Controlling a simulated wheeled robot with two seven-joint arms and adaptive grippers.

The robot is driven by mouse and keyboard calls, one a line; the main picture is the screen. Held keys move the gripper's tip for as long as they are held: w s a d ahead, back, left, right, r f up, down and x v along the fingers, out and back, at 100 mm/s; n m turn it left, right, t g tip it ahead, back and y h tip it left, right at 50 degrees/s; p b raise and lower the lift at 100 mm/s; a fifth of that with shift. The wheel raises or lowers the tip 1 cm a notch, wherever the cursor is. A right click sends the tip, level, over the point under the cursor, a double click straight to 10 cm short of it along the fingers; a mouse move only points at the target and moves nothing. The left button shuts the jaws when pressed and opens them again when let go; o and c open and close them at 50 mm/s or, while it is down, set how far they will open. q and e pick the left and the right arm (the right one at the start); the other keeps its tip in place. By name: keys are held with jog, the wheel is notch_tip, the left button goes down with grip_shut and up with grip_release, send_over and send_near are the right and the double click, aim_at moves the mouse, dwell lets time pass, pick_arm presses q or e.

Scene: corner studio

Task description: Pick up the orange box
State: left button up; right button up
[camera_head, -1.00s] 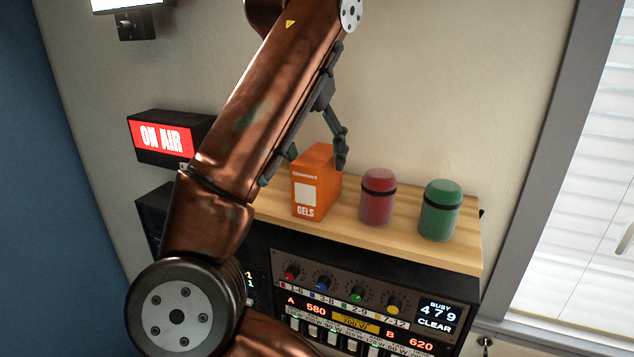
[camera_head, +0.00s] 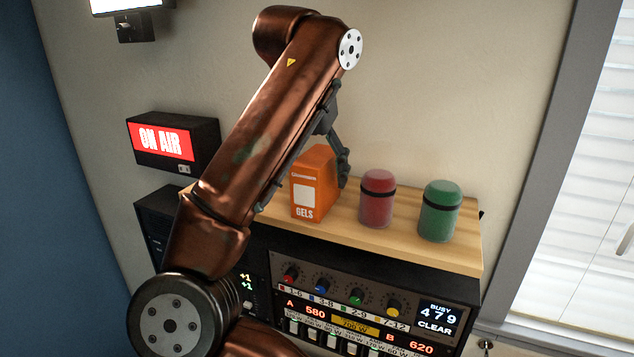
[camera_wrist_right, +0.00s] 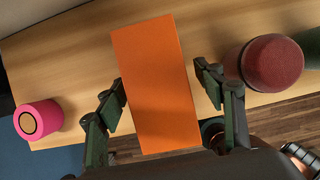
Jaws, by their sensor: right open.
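The orange box (camera_head: 315,190), labelled GELS, stands upright on the wooden shelf top (camera_head: 400,243). In the right wrist view the box (camera_wrist_right: 158,85) lies between the two fingers of my right gripper (camera_wrist_right: 160,97). The fingers are open on either side of it, with a visible gap on the right and a narrow one on the left. In the head view one finger shows at the box's right side; my arm hides most of the other. My left gripper is not in view.
A red canister (camera_head: 376,200) stands close right of the box, near the right finger, with a green canister (camera_head: 439,212) beyond. A pink cylinder (camera_wrist_right: 39,119) shows in the wrist view. The ON AIR sign (camera_head: 163,141) is on the wall; a control panel (camera_head: 350,300) is below.

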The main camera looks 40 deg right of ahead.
aim_at(318, 154)
jog(key=shift+c, duration=0.2)
jog(key=c, duration=1.3)
jog(key=shift+c, duration=0.2)
jog(key=shift+r, duration=0.6)
notch_tip(318, 154, up, 3)
jog(key=shift+f+p, duration=0.2)
jog(key=shift+p, duration=0.1)
jog(key=s+a+r, duration=0.1)
jog(key=r, duration=0.1)
jog(key=s+a+r+p, duration=0.1)
jog(key=a+r, duration=0.1)
jog(key=s+a+r+p, duration=0.1)
jog(key=r, duration=0.1)
jog(key=shift+s+a+r, duration=0.15)
jog(key=shift+a+r, duration=0.15)
jog(key=shift+r, duration=0.05)
jog(key=s+a+r+p, duration=0.1)
jog(key=s+a+r, duration=0.2)
jog(key=s+a, duration=0.2)
jog(key=shift+a+p, duration=0.35)
jog(key=shift+a, duration=0.5)
